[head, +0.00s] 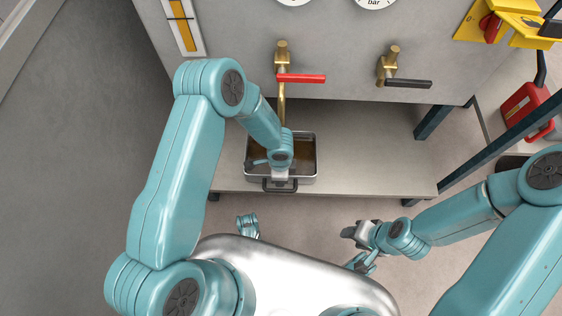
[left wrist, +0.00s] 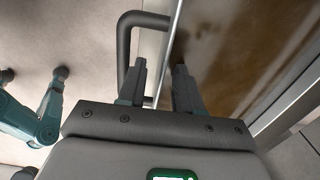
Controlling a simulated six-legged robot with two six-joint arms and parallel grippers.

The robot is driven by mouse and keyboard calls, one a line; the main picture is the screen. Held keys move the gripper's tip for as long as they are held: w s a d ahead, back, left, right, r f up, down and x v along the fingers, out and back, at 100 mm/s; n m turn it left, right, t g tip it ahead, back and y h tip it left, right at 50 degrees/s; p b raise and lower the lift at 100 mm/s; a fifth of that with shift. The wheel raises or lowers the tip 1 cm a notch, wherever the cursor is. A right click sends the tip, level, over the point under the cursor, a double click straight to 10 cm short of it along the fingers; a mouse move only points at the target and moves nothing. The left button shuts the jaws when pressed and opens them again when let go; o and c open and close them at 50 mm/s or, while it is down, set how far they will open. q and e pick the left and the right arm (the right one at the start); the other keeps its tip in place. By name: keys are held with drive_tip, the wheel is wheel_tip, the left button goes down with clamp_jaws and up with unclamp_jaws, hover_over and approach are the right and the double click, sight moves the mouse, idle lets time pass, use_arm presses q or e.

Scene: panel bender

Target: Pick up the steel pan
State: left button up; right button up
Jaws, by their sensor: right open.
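The steel pan (head: 310,172) stands on the low grey shelf below the panel, with brown liquid (head: 262,151) in it. Its dark handle (head: 280,187) points towards me at the front edge. My left gripper (head: 281,173) is over the pan's front wall by the handle; the arm hides part of the pan. In the left wrist view its two fingers (left wrist: 161,85) are apart and straddle the thin rim, one on the handle (left wrist: 126,40) side and one over the liquid, with gaps showing. My right gripper (head: 350,232) is open and empty, low in front of the shelf.
A brass tap with a red lever (head: 302,78) and a pipe hangs above the pan. Another brass tap with a black lever (head: 405,84) is to its right. The shelf (head: 385,165) right of the pan is bare. Dark frame legs (head: 432,121) and a red can (head: 530,108) stand at right.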

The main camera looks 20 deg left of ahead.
use_arm(q)
wheel_tip(320, 180, down, 3)
drive_tip(key=shift+r, duration=0.3)
clamp_jaws()
